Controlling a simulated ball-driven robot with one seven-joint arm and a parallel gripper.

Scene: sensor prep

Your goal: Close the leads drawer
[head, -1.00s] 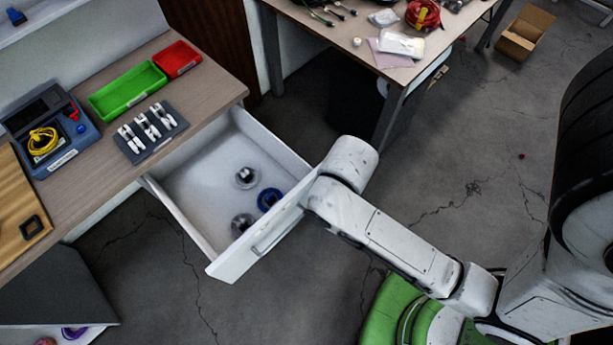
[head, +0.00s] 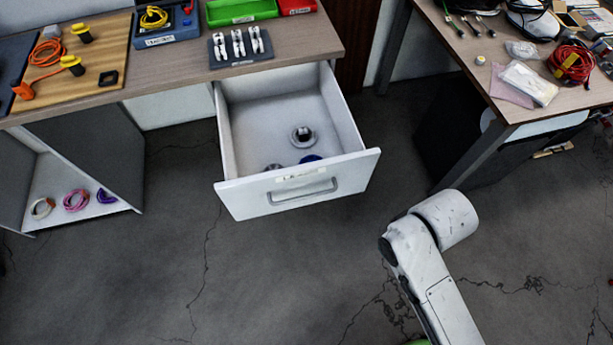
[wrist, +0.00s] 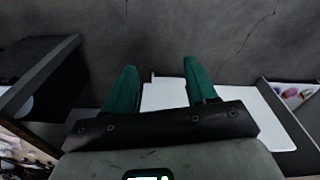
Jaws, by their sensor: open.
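The white drawer (head: 330,187) is pulled out from under the workbench in the head view. Its front carries a bar handle (head: 303,191) and a small label too blurred to read. Round coiled items (head: 302,135) lie inside, partly hidden by the front. In the wrist view my gripper (wrist: 160,78) shows two green fingers spread apart with nothing between them. A white surface (wrist: 165,95), probably the drawer, lies beyond and between the fingers; whether they touch cannot be told. The head view shows part of my arm to the right of the drawer, but not the gripper.
The workbench (head: 185,68) holds a green bin (head: 240,11), a blue tester (head: 165,28) and a dark clip block (head: 240,47). A second table (head: 480,75) stands at the right. An open shelf (head: 75,205) with tape rolls is at lower left. Floor before the drawer is clear.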

